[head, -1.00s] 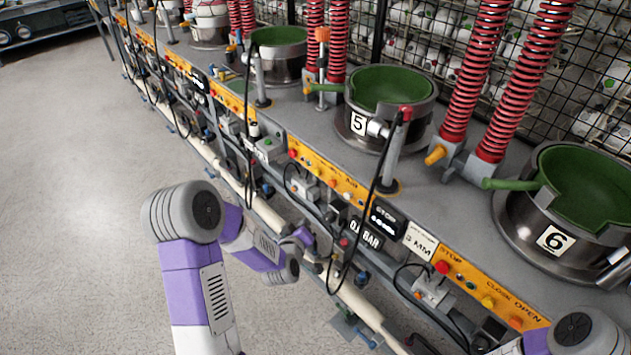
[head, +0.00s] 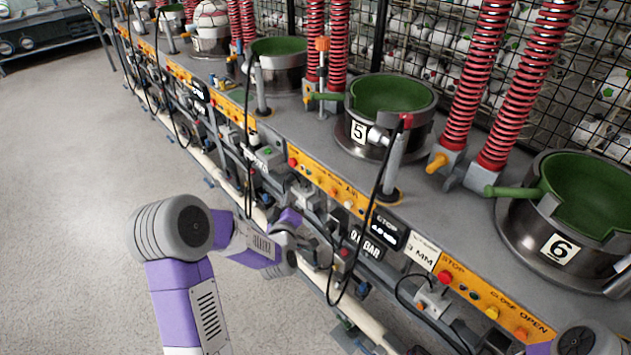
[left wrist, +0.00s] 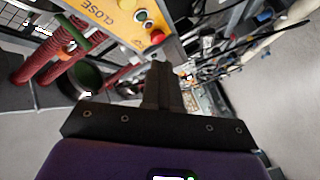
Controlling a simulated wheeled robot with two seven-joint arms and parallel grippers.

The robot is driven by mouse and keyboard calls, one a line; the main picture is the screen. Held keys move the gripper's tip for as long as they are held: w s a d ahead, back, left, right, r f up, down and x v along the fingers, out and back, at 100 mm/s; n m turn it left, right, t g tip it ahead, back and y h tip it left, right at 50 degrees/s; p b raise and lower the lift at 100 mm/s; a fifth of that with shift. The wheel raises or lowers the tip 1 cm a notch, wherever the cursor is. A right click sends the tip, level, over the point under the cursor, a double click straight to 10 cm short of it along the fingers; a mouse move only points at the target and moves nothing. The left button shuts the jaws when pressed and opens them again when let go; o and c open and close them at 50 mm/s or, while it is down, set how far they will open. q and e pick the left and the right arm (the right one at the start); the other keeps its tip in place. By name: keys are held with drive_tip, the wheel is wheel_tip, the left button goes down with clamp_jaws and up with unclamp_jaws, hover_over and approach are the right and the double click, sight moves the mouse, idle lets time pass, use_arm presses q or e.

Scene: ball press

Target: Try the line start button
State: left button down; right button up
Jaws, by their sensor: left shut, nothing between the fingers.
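My left arm comes in from the lower left in the head view. Its gripper (head: 318,247) is at the front of the press line, by the small boxes and cables below the yellow panel strip. In the left wrist view the gripper's fingers (left wrist: 161,78) are together with nothing between them. Beyond them is a yellow panel (left wrist: 118,12) marked CLOSE, with a green button (left wrist: 141,15) and a red button (left wrist: 157,37). In the head view a grey box with a green button (head: 267,151) sits farther left along the line. I cannot tell which button is line start. My right gripper is out of view.
Press bowls 5 (head: 392,97) and 6 (head: 590,190) stand on the grey bench with red springs (head: 477,75) behind. A black cable (head: 372,190) hangs close to my left gripper. A pale pipe (head: 355,318) runs low along the front. The floor at left is clear.

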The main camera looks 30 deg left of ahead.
sight(317, 181)
use_arm(q)
drive_tip(key=w+d, duration=0.2)
drive_tip(key=w, duration=0.4)
drive_tip(key=shift+d, duration=0.25)
drive_tip(key=shift+w, duration=0.1)
idle(1.7)
drive_tip(key=shift+w+d+b, duration=0.15)
drive_tip(key=shift+w+b, duration=0.15)
